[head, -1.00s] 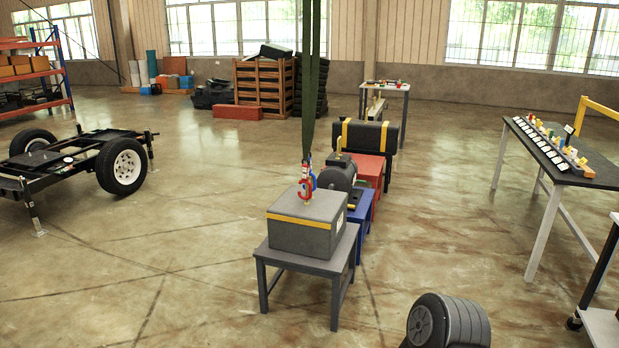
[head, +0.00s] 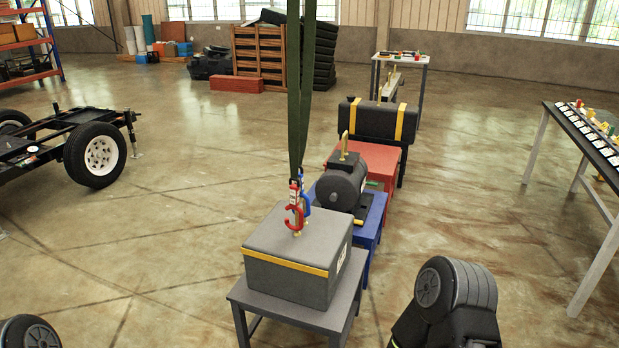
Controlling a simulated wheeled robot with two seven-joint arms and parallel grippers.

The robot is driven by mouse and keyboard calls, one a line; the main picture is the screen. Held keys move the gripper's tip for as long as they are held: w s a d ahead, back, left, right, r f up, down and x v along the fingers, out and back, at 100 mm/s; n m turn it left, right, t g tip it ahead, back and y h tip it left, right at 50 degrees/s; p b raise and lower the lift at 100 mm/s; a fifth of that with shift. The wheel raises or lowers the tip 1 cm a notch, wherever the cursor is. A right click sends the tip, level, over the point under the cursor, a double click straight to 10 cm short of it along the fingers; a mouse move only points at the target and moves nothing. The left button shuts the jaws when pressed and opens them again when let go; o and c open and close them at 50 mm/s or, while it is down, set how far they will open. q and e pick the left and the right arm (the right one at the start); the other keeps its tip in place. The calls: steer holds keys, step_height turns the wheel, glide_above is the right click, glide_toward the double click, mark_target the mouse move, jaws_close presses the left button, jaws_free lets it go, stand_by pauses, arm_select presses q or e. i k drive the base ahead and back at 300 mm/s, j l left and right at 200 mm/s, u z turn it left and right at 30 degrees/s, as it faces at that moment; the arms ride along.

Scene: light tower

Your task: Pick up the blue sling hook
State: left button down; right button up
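The blue sling hook (head: 306,203) hangs at the lower end of dark green slings (head: 313,90), close behind and to the right of a red hook (head: 293,212). The red hook partly covers it. Both hooks are just above the top of a grey box (head: 298,248) with a yellow stripe. I cannot tell whether the blue hook touches the box. Neither of my grippers is in view; only dark, rounded parts of my arms show at the bottom left and bottom right.
The box stands on a grey table (head: 330,317). Behind it are a dark motor (head: 342,184) on a blue stand (head: 371,232) and a black tank (head: 375,120) with yellow straps. A wheeled chassis (head: 70,146) is at left, a long table (head: 610,160) at right. Floor beside the box is open.

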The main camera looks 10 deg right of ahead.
mark_target(300, 174)
steer(key=i+l, duration=0.25)
steer(key=i, duration=0.15)
steer(key=i+l, duration=0.25)
steer(key=i, duration=0.2)
steer(key=i+l, duration=0.2)
steer(key=i, duration=0.2)
steer(key=i+l, duration=0.25)
steer(key=i, duration=0.2)
